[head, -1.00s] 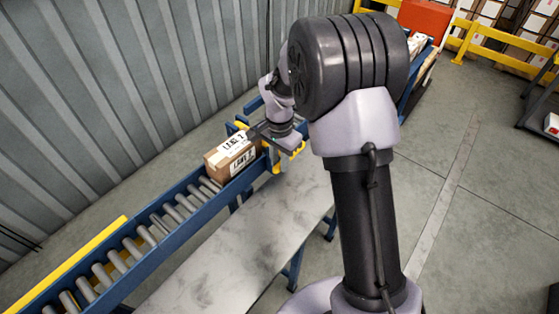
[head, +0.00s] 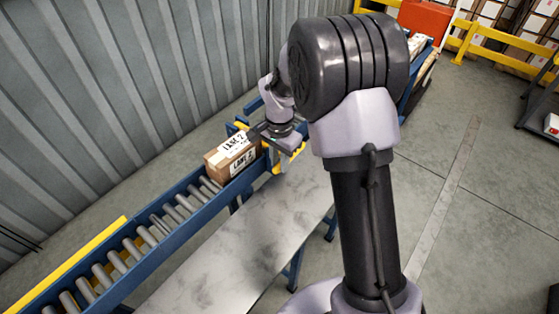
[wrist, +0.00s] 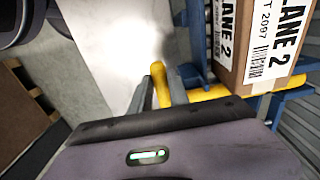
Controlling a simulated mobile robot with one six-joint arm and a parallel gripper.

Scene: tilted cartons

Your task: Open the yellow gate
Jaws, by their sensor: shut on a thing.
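The yellow gate (head: 272,157) stands across the roller conveyor just beyond the carton, partly hidden by my arm. In the wrist view a yellow bar of it (wrist: 207,94) runs below the carton, and its upright end sits between my fingers. My gripper (wrist: 163,82) is shut on that yellow end, beside the conveyor's near rail. It also shows small in the head view (head: 270,136). A brown carton (head: 220,170) with "LANE 2" labels sits on the rollers against or close to the gate; the labels show large in the wrist view.
The roller conveyor (head: 143,237) has blue side rails and a yellow strip at the lower left. A pale marble-like tabletop (head: 245,235) lies along its near side, clear. A corrugated wall (head: 120,90) stands behind. An orange-red box (head: 424,20) is far back.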

